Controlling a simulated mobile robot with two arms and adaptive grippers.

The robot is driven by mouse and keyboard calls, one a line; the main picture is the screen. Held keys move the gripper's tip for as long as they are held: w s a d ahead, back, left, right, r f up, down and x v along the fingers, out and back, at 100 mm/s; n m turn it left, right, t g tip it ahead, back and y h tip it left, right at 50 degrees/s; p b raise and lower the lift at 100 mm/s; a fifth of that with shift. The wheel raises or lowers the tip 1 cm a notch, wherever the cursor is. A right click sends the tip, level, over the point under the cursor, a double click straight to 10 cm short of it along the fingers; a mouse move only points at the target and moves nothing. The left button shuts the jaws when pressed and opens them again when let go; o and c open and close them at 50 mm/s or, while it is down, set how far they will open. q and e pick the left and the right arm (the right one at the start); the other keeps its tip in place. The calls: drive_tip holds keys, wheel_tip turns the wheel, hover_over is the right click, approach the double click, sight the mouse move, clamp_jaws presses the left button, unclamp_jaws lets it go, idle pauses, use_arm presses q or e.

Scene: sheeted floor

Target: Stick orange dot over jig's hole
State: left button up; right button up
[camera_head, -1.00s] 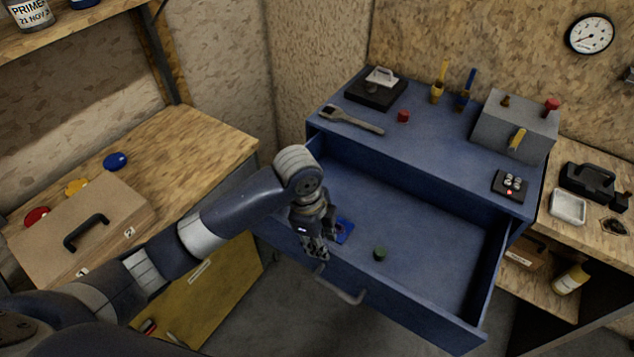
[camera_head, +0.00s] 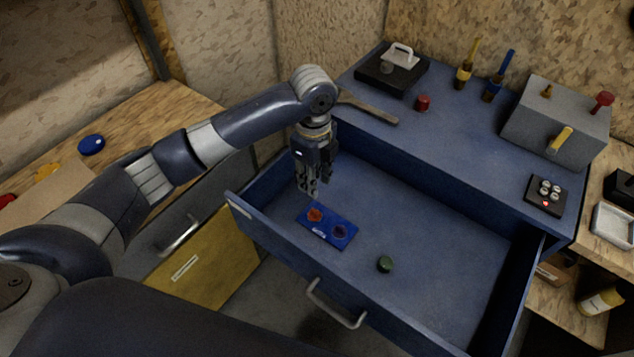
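A flat blue plate (camera_head: 346,239), which may be the jig, lies in the open blue drawer near its left front corner. An orange dot (camera_head: 316,214) shows on the plate's left part. A dark round spot (camera_head: 339,231) is to its right; I cannot tell whether it is a hole. My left gripper (camera_head: 309,192) points down into the drawer, just behind the orange dot in the picture and apparently above it. Its fingers look close together with nothing visible between them, but their gap is too small to judge. My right gripper is out of view.
A green round piece (camera_head: 385,264) lies right of the plate. The drawer's front wall (camera_head: 290,259) and sides enclose the space; its right half is clear. The cabinet top holds a wrench (camera_head: 368,108), a red cap (camera_head: 423,103), brushes and a grey box (camera_head: 552,122).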

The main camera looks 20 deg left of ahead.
sight(314, 210)
use_arm(q)
drive_tip(key=f, duration=0.4)
drive_tip(key=f+b, duration=0.1)
drive_tip(key=f, duration=0.8)
drive_tip(key=shift+w+a+f+b, duration=0.1)
drive_tip(key=shift+w+f+b, duration=0.15)
drive_tip(key=shift+f+b, duration=0.15)
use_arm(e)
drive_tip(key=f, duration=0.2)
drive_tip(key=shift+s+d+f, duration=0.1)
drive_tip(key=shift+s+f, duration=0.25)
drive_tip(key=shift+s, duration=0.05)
use_arm(q)
clamp_jaws()
drive_tip(key=shift+r, duration=0.15)
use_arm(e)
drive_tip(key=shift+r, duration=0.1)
use_arm(q)
drive_tip(key=shift+r+p, duration=4.25)
drive_tip(key=shift+p, duration=0.7)
drive_tip(key=shift+f, duration=0.1)
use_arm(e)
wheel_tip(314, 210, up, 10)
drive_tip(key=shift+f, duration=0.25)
